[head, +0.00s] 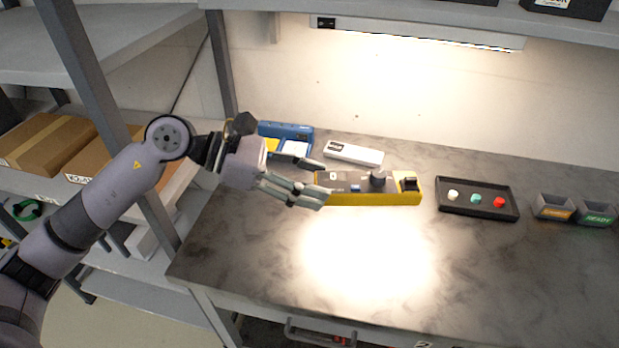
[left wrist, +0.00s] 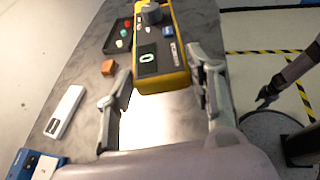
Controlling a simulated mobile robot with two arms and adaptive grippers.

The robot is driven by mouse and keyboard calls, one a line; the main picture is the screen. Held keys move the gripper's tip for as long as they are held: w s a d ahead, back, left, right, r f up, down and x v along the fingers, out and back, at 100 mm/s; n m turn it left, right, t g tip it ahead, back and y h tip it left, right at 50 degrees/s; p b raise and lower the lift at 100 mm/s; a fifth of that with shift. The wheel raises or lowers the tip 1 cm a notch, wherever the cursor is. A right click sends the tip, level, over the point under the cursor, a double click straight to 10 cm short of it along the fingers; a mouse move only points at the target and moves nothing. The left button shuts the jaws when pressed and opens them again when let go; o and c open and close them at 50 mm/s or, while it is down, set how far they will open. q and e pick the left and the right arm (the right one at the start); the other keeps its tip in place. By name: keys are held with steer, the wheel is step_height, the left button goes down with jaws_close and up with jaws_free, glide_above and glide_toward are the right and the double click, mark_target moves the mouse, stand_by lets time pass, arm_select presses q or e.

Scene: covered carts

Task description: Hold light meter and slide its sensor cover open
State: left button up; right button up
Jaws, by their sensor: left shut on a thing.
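The light meter (head: 375,197) is a yellow case with a dark top, a round dark knob, a blue button and a black block at its right end. In the left wrist view the meter (left wrist: 180,72) has a lit display reading 0. I cannot tell which part is the sensor cover. My left gripper (head: 312,183) is shut on the meter's left end; its fingers (left wrist: 158,90) flank the case in the left wrist view. I cannot tell whether the meter touches the bench. My right gripper (left wrist: 266,98) shows small and dark in the left wrist view, away from the meter.
A black tray (head: 480,212) with white, teal and red pieces lies right of the meter. Two grey bins (head: 574,210) stand farther right. A white box (head: 354,153) and a blue case (head: 286,131) lie behind. An orange-brown block (left wrist: 108,67) is nearby. The front bench is clear.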

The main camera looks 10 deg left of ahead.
arm_select(q)
step_height(320, 180, down, 13)
steer(key=b, duration=1.2)
steer(key=shift+a, duration=0.1)
steer(key=shift+f+b, duration=1.75)
steer(key=shift+f, duration=0.05)
steer(key=shift+f, duration=0.2)
